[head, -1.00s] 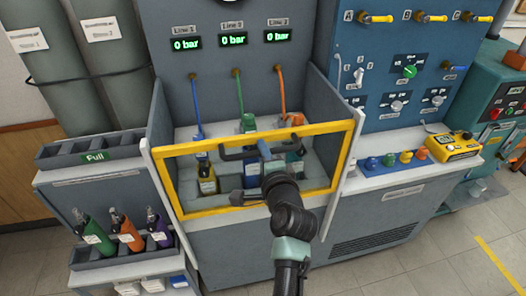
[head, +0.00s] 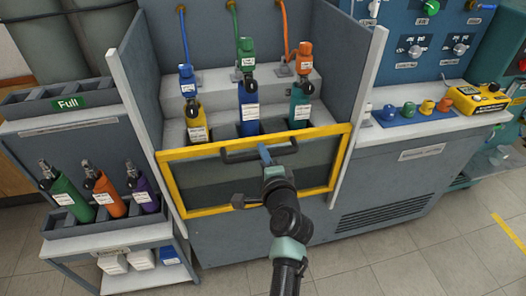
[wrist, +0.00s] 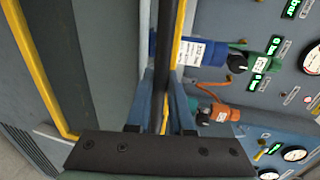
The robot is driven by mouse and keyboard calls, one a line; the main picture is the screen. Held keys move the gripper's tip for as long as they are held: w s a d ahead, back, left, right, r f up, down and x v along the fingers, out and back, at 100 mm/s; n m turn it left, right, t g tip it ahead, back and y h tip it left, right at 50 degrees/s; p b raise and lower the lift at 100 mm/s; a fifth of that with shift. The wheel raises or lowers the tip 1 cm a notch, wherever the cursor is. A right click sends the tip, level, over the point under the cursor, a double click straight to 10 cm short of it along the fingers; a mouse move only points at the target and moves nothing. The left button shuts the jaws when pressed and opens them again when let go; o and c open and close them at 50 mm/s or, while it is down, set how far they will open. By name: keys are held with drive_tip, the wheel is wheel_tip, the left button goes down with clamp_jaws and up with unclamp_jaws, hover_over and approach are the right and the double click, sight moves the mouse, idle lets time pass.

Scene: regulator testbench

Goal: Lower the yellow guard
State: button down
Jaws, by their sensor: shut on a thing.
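The yellow guard (head: 170,187) is a yellow-framed, see-through panel across the front of the test bench. Its top bar is below the tops of the bench cylinders, around the level of their lower parts. A black handle (head: 232,156) runs along just below the top bar. My gripper (head: 265,154) is shut on this handle near its middle. In the wrist view the blue fingers of my gripper (wrist: 164,88) lie on both sides of the dark handle bar (wrist: 166,45), and the yellow frame (wrist: 38,70) shows at left.
Behind the guard stand a yellow cylinder (head: 196,127), a blue cylinder (head: 249,112) and a teal cylinder (head: 299,108) with hoses. Grey side walls (head: 140,120) flank the bay. A rack (head: 70,230) of cylinders stands left; a yellow meter (head: 478,98) lies right.

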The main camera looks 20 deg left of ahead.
wheel_tip(320, 180, down, 6)
drive_tip(key=b, duration=0.3)
drive_tip(key=shift+b, duration=0.3)
drive_tip(key=c, duration=0.8)
unclamp_jaws()
drive_tip(key=shift+r, duration=0.15)
drive_tip(key=p+v, duration=0.2)
drive_tip(key=v, duration=1.1)
